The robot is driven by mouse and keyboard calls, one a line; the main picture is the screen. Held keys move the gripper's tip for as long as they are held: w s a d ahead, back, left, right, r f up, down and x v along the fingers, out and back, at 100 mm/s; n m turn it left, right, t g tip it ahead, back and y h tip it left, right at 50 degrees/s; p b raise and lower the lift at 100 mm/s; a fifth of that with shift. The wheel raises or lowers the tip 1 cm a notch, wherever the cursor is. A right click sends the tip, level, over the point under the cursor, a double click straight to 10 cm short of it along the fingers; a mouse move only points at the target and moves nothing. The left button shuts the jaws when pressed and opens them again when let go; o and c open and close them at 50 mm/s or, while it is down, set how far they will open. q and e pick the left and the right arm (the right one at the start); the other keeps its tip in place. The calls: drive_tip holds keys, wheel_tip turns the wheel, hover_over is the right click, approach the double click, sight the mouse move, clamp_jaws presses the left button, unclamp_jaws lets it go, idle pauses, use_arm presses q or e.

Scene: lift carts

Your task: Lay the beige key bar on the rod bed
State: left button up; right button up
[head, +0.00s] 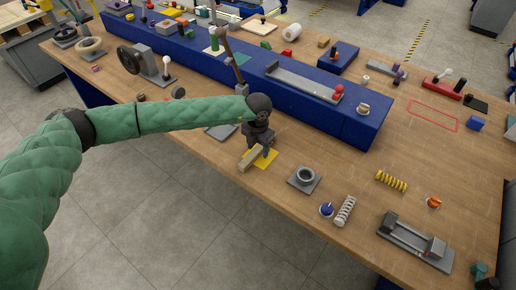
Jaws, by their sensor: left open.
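The beige key bar (249,160) lies at a slant over a yellow square (267,160) near the front edge of the wooden table. My left gripper (259,150) is open just above and beside the bar. Its dark fingers hide part of the bar's far end, and I cannot tell if they touch it. A grey bed with raised end blocks (414,244), which may be the rod bed, sits at the front right of the table. My right gripper is not in view.
A grey ring block (303,178), a blue knob (326,210), a white spring (345,211) and a yellow spring (391,181) stand between the bar and that bed. A long blue raised shelf (345,127), holding a grey trough (304,82), runs behind.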

use_arm(q)
drive_tip(key=shift+f, duration=0.2)
clamp_jaws()
drive_tip(key=shift+r, duration=0.15)
